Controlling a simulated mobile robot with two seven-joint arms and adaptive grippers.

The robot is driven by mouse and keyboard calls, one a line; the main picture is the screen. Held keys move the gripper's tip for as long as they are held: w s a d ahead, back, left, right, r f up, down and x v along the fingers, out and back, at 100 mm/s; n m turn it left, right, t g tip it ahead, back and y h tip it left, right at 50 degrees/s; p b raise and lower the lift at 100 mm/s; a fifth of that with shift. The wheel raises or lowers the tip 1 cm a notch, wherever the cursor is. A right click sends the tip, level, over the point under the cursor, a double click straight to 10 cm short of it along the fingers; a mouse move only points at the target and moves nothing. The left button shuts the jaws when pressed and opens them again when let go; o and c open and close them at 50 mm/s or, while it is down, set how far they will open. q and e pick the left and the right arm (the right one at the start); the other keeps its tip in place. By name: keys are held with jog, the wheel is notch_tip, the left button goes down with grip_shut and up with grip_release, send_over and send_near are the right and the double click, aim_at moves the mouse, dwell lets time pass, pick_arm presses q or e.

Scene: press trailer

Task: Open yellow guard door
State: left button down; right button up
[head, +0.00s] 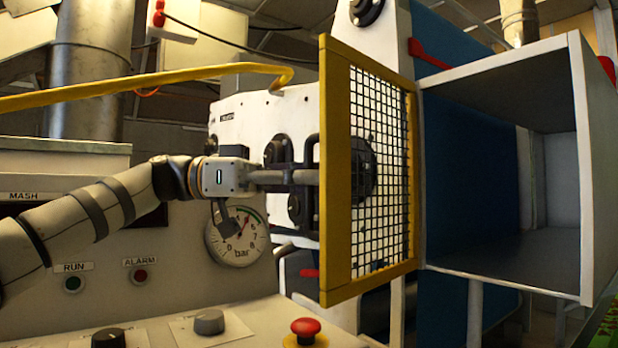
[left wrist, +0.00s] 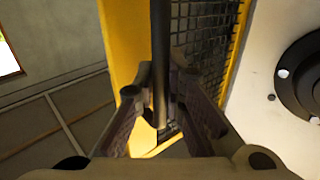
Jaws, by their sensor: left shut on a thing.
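The yellow guard door (head: 337,200) has a yellow frame around black wire mesh (head: 385,170). It stands swung out at the left edge of a white-edged box (head: 588,160), whose dark inside shows uncovered. The door's dark upright handle (head: 312,150) is on its left edge. My left gripper (head: 304,178) is at the handle's middle, coming in level from the left. In the left wrist view, the fingers (left wrist: 157,88) are shut around the handle bar (left wrist: 160,45), with the yellow frame (left wrist: 128,50) behind it. My right gripper is in neither view.
A control panel with a pressure gauge (head: 237,236), a red button (head: 305,327) and knobs (head: 209,321) lies below my left arm. A yellow rail (head: 150,84) runs above the arm. A white machine housing (head: 265,112) stands close behind the gripper.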

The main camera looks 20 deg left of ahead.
pick_arm(q)
jog(key=c, duration=1.7)
grip_release()
jog(key=shift+o, duration=0.2)
jog(key=a, duration=0.7)
jog(key=shift+s+a, duration=0.25)
jog(key=shift+s, duration=0.2)
